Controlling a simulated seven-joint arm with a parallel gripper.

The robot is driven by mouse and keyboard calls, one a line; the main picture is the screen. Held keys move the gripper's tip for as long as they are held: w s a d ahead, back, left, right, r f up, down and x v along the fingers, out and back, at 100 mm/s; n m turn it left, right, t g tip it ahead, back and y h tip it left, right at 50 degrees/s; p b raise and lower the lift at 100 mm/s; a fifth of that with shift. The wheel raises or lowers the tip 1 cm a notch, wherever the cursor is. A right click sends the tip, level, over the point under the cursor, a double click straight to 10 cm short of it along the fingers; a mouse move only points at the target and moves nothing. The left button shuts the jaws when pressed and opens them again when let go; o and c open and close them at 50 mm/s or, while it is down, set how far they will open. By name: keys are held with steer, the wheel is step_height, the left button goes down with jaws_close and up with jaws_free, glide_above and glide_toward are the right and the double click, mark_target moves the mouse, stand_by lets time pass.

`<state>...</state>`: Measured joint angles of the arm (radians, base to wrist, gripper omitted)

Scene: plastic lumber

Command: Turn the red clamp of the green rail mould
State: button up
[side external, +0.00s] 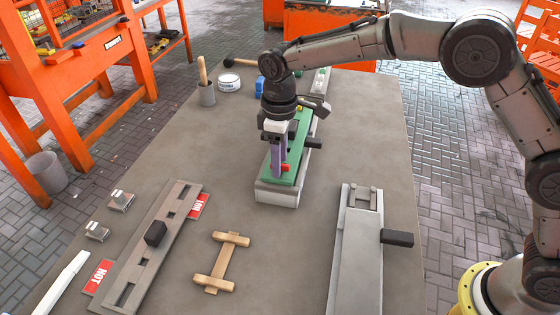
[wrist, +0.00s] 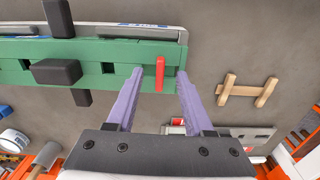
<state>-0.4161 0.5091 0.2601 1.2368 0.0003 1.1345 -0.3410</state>
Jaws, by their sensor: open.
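The green rail mould (side external: 298,150) lies on a pale grey base on the table, and it fills the upper left of the wrist view (wrist: 110,52). The red clamp (side external: 284,167) is a small bar near the mould's front end. In the wrist view the red clamp (wrist: 160,73) runs across the green top. My gripper (side external: 279,172) points down over that end, its purple fingers apart. In the wrist view my gripper (wrist: 160,74) is open and empty, with one fingertip on each side of the clamp. I cannot tell whether either finger touches it.
Black handles (wrist: 56,71) stick out from the mould. A second grey rail mould (side external: 356,240) with a black handle stands at right. A slotted grey plate (side external: 160,230) lies at left, a wooden H-shaped piece (side external: 223,262) between them. A cup (side external: 207,95) stands behind.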

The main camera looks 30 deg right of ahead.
steer(key=shift+r, duration=3.5)
